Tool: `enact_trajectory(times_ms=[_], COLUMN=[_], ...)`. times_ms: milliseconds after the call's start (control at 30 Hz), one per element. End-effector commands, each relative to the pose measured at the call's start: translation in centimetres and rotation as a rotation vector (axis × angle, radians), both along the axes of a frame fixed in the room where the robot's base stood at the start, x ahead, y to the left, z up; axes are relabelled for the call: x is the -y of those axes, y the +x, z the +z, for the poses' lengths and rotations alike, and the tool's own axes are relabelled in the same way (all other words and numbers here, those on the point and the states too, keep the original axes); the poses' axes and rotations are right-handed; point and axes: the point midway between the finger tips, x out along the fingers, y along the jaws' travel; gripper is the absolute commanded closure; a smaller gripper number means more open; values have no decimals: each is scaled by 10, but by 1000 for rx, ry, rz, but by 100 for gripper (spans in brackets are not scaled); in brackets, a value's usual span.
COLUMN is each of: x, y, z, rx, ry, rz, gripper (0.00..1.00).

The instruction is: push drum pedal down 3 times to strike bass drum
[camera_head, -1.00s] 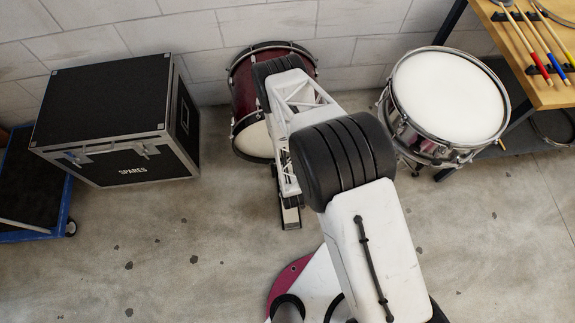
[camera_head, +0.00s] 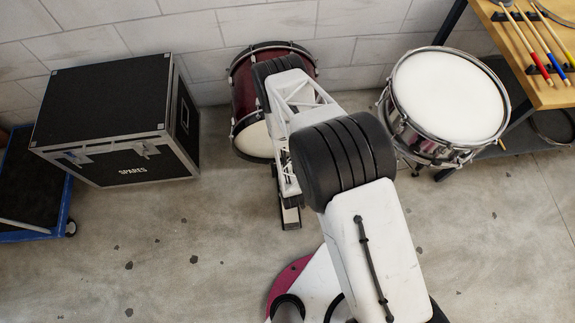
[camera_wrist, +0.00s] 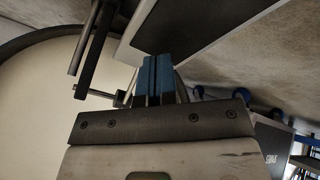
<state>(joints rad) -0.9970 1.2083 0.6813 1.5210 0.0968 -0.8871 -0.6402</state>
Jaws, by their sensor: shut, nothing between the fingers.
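The bass drum (camera_head: 248,103) has a dark red shell and a pale head, and stands by the wall in the head view. Its pale head (camera_wrist: 35,115) fills the left of the wrist view. The pedal (camera_head: 290,217) is a narrow plate on the floor in front of the drum, partly hidden by my arm. In the wrist view the pedal plate (camera_wrist: 205,25) is dark with a light edge. My gripper (camera_wrist: 157,65) has blue fingers, shut and empty, close to the plate's edge. I cannot tell whether they touch. In the head view my arm hides the gripper.
A black SPARES case (camera_head: 115,120) stands left of the drum, beside a blue-framed cart (camera_head: 62,205). A snare drum (camera_head: 448,95) stands at the right, near a wooden bench (camera_head: 530,65) with drumsticks. The floor between the case and the pedal is clear.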

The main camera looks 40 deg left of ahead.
Motion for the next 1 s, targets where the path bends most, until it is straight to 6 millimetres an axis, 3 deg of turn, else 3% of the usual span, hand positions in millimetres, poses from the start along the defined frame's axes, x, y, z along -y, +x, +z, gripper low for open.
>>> enact_trajectory(times_ms=[333,700,1000], x=[0,1,3], y=[0,-1,-2], z=[-7,-54,-40], rx=[0,-1,-3], ry=[0,-2,-4], rz=[0,0,0], gripper=[100,100,100])
